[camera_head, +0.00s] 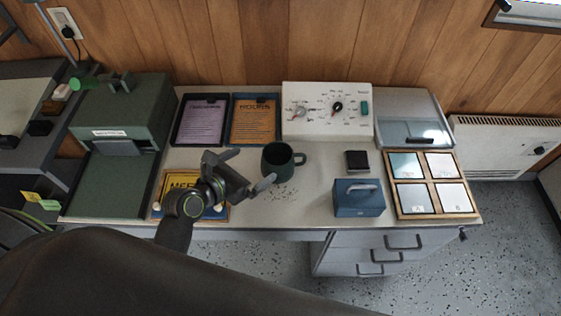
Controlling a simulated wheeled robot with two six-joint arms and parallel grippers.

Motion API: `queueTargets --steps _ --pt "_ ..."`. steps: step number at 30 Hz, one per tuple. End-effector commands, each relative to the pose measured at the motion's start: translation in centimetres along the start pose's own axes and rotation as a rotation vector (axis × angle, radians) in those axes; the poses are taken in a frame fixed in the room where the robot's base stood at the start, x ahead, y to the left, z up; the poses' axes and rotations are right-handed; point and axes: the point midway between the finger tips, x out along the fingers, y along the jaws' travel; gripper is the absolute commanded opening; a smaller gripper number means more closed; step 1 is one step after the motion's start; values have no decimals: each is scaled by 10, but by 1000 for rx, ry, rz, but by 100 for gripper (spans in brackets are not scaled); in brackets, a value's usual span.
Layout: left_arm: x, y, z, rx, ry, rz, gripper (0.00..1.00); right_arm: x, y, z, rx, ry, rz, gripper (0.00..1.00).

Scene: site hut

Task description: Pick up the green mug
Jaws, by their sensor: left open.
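The dark green mug (277,163) stands upright on the desk, near the middle, with its handle toward the right. My left gripper (247,168) is open and empty, just left of the mug and in front of it. One finger points up and back, the other reaches right toward the mug's lower front. I cannot tell whether that finger touches the mug. My right gripper is not in view.
A yellow sign (168,209) lies under my left gripper. A green machine (122,122) stands left. A white control box (328,111) is behind the mug. A blue box (359,198), a small black block (357,160) and a framed tile tray (474,206) are right.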

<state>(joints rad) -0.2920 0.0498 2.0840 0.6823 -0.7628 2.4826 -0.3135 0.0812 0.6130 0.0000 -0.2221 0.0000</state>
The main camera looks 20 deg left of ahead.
Motion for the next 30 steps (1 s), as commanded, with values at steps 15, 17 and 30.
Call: queueTargets --steps 15,17,30 --pt "65 -1 -1 2 1 -1 100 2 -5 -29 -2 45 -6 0" --pt "71 -3 -2 1 0 0 100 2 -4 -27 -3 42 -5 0" --pt "112 -7 -6 3 1 1 100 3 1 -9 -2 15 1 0"
